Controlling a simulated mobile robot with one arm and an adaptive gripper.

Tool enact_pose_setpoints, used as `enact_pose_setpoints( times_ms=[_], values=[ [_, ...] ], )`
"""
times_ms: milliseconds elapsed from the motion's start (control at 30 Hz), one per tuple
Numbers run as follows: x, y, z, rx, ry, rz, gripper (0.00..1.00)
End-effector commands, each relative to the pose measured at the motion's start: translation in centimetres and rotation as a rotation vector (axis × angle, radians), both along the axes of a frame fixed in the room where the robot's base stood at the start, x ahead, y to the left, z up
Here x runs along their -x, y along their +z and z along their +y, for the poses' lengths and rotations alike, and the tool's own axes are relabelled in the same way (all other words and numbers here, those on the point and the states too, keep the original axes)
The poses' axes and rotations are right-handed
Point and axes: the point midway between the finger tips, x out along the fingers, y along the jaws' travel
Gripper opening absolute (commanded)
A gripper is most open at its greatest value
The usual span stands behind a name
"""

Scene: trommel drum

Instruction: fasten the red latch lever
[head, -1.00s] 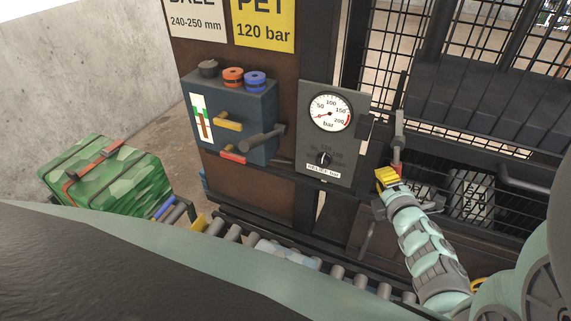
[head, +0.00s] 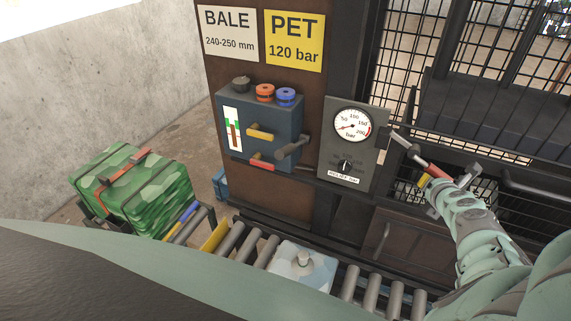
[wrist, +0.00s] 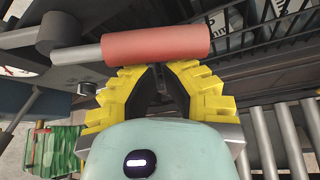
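The red latch lever (head: 437,170) is a grey bar with a red grip, beside the right edge of the gauge panel. In the head view it slants down to the right. In the wrist view its red grip (wrist: 156,44) lies crosswise over my yellow fingertips, with the grey bar running left to a round boss. My gripper (head: 426,180) is at the red end of the lever. Its fingers converge behind the grip and look shut, with the grip across them, not between them. The grip hides the tips, so contact is not certain.
The gauge panel (head: 352,143) and a blue-grey control box (head: 268,134) with handles stand left of the lever. A dark mesh cage (head: 416,55) is behind. A roller conveyor (head: 258,245) runs below, carrying a pale block (head: 303,264).

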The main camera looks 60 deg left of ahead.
Motion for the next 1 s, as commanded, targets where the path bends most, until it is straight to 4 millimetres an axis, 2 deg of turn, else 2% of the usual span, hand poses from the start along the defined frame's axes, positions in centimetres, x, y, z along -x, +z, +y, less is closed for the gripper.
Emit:
enact_pose_setpoints(
  times_ms=[33, 200, 1000],
  values=[
    [0.0, 0.6, 0.1, 0.027, 0.006, -0.019, 0.0],
    [-0.3, 1.0, -0.3, 0.091, 0.003, -0.061, 0.0],
    [-0.7, 1.8, -1.0, 0.085, -0.004, -0.057, 0.0]
  ],
)
